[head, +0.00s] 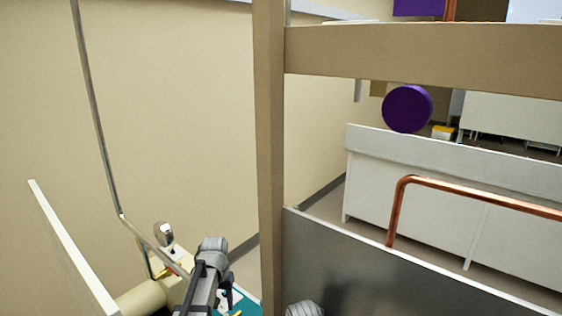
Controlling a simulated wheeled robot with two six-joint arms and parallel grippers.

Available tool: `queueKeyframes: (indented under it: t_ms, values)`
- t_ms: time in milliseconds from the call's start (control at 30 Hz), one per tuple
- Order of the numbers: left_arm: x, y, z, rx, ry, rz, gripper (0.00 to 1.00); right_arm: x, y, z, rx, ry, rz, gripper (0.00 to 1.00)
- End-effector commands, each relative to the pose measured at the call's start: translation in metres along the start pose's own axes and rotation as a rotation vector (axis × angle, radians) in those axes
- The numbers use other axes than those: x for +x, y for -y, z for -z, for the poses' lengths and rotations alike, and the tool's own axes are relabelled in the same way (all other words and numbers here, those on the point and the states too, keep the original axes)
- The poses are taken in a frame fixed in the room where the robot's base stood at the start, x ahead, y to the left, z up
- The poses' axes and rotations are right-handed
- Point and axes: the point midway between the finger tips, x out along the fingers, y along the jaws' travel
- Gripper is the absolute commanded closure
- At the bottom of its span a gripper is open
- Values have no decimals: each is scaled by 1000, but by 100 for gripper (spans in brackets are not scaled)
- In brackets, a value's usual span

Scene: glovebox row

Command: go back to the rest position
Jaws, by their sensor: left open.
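My left gripper (226,294) shows at the bottom, left of the tan post. It is dark grey and open, and I see nothing between its fingers. It is above or in front of a teal surface (247,303) with small white and yellow pieces; I cannot tell whether it touches any of them. My right gripper is not in view. A grey ribbed part at the bottom edge, right of the post, is too cut off to identify.
A tan post (269,150) and crossbeam (420,55) stand close by. A dark grey panel (390,280) fills the lower right. A copper pipe (470,192) bends behind it. A white counter (440,175) and purple disc (407,108) are farther back. A pale panel (70,245) stands left.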

Motion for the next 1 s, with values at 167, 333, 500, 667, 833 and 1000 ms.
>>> queueKeyframes:
  t_ms: [167,333,500,667,833,1000]
  values:
    - [-3,-23,-101,-35,-22,1,55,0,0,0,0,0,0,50]
    - [-6,-36,-168,-63,-38,0,55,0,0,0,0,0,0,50]
    - [20,-75,-175,36,-4,23,55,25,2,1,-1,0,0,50]
    - [38,-111,-191,142,34,52,55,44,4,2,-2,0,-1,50]
    - [51,-140,-208,230,64,81,55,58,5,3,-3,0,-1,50]
    - [54,-150,-214,265,76,95,55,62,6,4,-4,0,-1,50]
